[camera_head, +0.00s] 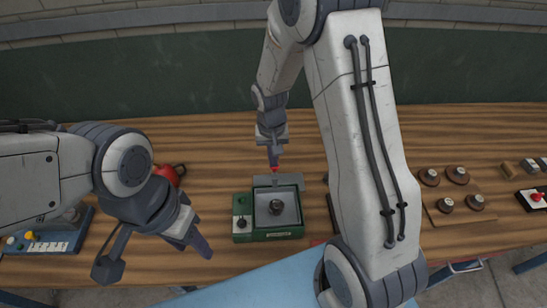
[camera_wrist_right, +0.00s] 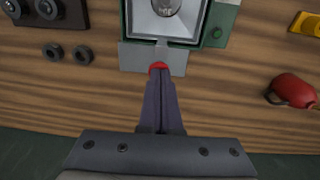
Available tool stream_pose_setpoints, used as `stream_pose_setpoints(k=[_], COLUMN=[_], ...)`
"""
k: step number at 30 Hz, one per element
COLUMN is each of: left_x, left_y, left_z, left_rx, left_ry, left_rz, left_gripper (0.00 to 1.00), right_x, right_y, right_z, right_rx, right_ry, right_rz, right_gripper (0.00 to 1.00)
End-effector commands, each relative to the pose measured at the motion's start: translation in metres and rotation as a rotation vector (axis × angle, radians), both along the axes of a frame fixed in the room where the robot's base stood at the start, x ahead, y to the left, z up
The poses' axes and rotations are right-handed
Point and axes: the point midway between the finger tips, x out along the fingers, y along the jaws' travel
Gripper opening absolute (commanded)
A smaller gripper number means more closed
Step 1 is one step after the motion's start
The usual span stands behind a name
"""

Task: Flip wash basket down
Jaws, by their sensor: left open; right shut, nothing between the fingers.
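A green box (camera_head: 243,225) with a grey basin (camera_head: 284,217) stands on the wooden table; it also shows in the right wrist view (camera_wrist_right: 226,20). A grey plate (camera_head: 290,181) with a red tip (camera_head: 275,170) is at the basin's far edge. I cannot tell which part is the wash basket. My right gripper (camera_head: 274,158) is shut and empty, pointing down at the red tip. In the right wrist view its fingertips (camera_wrist_right: 158,74) are right at the red tip (camera_wrist_right: 158,66); contact is unclear. My left gripper (camera_head: 158,256) is open and empty, left of the box near the front edge.
A red rounded object (camera_head: 167,174) lies left of the box. A blue panel (camera_head: 50,240) with knobs sits at the far left. Several brown round pieces (camera_head: 457,174) and a red-buttoned box (camera_head: 535,198) are at the right. A dark green wall (camera_head: 200,75) stands behind.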

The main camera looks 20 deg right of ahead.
Motion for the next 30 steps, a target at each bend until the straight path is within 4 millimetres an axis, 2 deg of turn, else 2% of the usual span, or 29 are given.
stream_pose_setpoints(k=[1, 6, 18, 23, 30], left_x=[0.0, 0.0, 0.0, 0.0, 0.0], left_y=[0.0, 0.0, 0.0, 0.0, 0.0], left_z=[-0.011, -0.031, -0.032, -0.023, 0.015], left_rx=[0.0, 0.0, 0.0, 0.0, 0.0], left_ry=[0.0, 0.0, 0.0, 0.0, 0.0], left_rz=[0.0, 0.002, 0.002, 0.002, 0.0], left_gripper=[0.5, 0.5, 0.5, 0.5, 0.5], right_x=[-0.001, -0.001, -0.002, -0.002, -0.001], right_y=[0.0, 0.0, 0.0, 0.001, 0.003], right_z=[-0.014, -0.041, -0.045, -0.035, 0.013], right_rx=[0.0, 0.0, 0.001, 0.0, 0.0], right_ry=[0.003, 0.003, 0.006, 0.005, -0.005], right_rz=[0.0, 0.0, 0.0, 0.0, 0.001], right_gripper=[0.0, 0.0, 0.0, 0.0, 0.0])
